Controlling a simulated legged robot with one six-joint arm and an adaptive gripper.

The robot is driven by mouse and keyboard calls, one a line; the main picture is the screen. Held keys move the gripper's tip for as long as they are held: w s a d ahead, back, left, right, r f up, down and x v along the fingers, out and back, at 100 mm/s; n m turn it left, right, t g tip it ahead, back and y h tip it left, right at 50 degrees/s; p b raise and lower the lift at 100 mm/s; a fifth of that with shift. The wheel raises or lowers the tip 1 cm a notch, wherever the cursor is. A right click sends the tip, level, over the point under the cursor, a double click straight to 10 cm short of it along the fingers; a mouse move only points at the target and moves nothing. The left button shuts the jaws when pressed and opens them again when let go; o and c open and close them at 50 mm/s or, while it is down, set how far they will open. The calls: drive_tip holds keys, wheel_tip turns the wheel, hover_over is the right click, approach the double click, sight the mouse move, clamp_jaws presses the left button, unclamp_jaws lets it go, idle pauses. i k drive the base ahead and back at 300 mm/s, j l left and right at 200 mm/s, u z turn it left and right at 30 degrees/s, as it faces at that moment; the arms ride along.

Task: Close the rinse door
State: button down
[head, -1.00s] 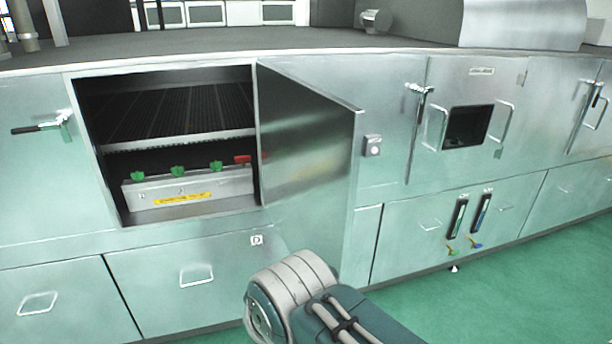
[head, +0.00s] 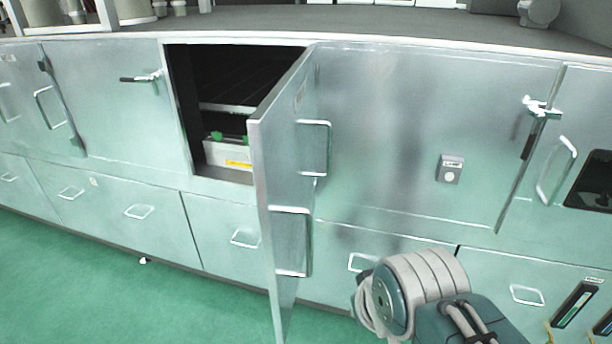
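The rinse door (head: 285,170) stands open in the head view, swung out toward me from its right-hand hinge edge. I see it nearly edge-on, with its outer face and two bar handles (head: 318,150) turned to the right. Behind it is the dark opening (head: 205,85), with a rack and a pale box (head: 222,153) with green knobs and a yellow label inside; the door hides the right part of the opening. My arm shows at the lower right, apart from the door in the picture. My gripper is not visible.
A latch handle (head: 143,77) sits left of the opening, and another latch (head: 541,108) is at the right. A grey switch box (head: 450,168) is on the panel right of the door. Drawers with handles run below. Green floor (head: 90,285) is clear at the lower left.

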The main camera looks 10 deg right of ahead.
sight(282, 131)
drive_tip(key=i+l+u, duration=0.35)
drive_tip(key=l+u, duration=0.15)
drive_tip(key=l, duration=0.25)
drive_tip(key=k+j+u, duration=0.3)
drive_tip(key=k+j, duration=0.2)
drive_tip(key=k, duration=0.1)
